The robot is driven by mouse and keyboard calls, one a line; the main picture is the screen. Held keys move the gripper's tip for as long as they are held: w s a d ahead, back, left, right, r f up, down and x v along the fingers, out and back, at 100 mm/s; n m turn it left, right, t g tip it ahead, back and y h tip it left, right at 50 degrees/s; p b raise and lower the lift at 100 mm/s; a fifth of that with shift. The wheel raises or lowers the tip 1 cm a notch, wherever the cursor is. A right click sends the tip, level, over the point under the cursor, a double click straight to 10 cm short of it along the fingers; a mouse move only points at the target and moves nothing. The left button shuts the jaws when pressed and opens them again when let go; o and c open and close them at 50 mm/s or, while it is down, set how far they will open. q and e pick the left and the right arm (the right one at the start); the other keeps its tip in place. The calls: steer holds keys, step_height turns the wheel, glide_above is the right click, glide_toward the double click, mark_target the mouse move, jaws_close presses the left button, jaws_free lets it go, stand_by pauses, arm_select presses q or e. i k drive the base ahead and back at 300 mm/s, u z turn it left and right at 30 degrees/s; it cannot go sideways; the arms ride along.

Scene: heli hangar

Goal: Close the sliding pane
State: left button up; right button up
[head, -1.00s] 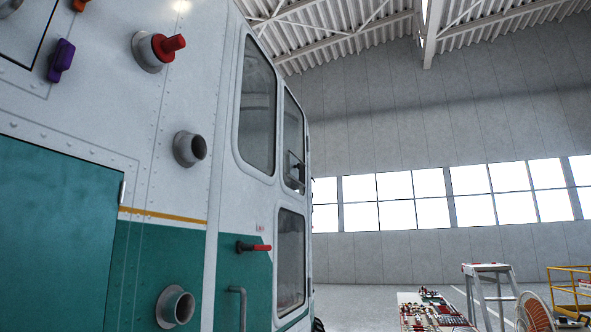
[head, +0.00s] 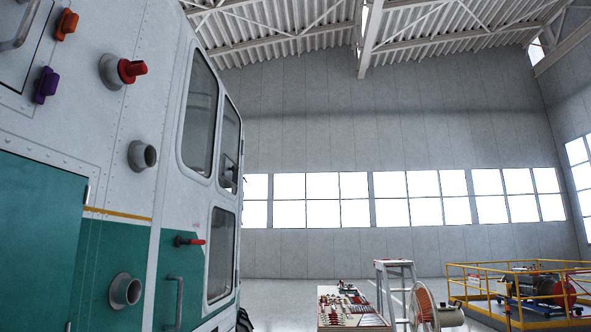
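A white and green helicopter side fills the left of the head view. It has a large upper window (head: 200,115), a narrower window (head: 229,140) to its right and a lower window (head: 220,254). The narrower window has a small dark-edged part (head: 228,174) low in it. I cannot tell which of these is the sliding pane, or how far open it stands. A red-tipped handle (head: 190,241) sits left of the lower window. Neither of my grippers is in view.
Round pipe stubs (head: 125,290) and a grab rail (head: 175,302) stick out from the helicopter side. To the right stand a tool table (head: 346,318), a stepladder (head: 397,272), a hose reel (head: 424,306) and a yellow-railed platform (head: 500,300). Open floor lies behind them.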

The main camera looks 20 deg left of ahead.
mark_target(229, 169)
steer(key=z, duration=0.25)
steer(key=i, duration=1.15)
steer(key=u, duration=0.35)
steer(key=i, duration=1.85)
steer(key=u, duration=1.75)
steer(key=i, duration=0.9)
steer(key=u, duration=0.8)
